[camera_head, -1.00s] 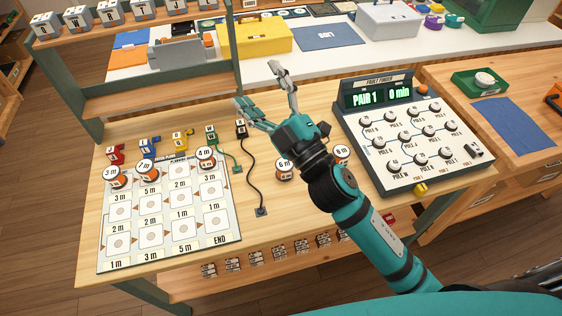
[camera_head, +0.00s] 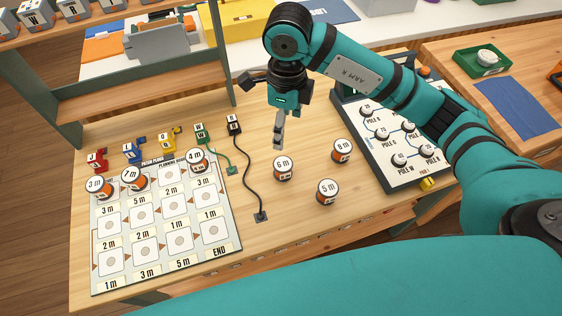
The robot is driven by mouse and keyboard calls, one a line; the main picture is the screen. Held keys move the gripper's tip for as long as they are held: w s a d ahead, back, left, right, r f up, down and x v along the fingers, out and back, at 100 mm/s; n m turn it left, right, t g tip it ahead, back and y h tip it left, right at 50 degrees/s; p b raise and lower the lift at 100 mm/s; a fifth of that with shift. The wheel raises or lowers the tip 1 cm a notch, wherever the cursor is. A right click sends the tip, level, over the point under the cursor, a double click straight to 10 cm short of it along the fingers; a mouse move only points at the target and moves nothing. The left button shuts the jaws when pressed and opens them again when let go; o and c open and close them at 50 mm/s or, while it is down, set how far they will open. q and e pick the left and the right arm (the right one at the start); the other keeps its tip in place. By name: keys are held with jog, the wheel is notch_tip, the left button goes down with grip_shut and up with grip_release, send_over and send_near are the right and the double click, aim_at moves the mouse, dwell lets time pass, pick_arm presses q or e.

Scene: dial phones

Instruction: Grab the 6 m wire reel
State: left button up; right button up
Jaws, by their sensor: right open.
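Several orange-and-black reels with white tops stand on the wooden table. The reel that appears to read 6 m (camera_head: 283,170) stands right of the black cable. To its right is another reel (camera_head: 342,151) whose label is hard to read, 6 or 8 m. A 5 m reel (camera_head: 328,193) stands in front of them. My right gripper (camera_head: 279,143) points down just behind and above the 6 m reel, apart from it as far as I can tell. Its fingers show nearly edge-on, open and empty. My left gripper is not in view.
The planning board (camera_head: 160,225) lies at left, with reels reading 3, 7 and 4 m along its top row. A black cable (camera_head: 248,175) runs across the table. The fault finder panel (camera_head: 385,150) stands at right, partly behind my arm.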

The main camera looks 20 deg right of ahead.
aim_at(283, 164)
notch_tip(283, 164, down, 12)
jog(key=p, duration=0.3)
jog(key=shift+s, duration=0.15)
jog(key=f, duration=0.1)
jog(key=f+p, duration=0.1)
jog(key=f, duration=0.2)
jog(key=shift+s+a+p, duration=0.1)
jog(key=shift+a+p, duration=0.15)
jog(key=shift+p, duration=0.15)
jog(key=shift+f, duration=0.55)
jog(key=c, duration=1.3)
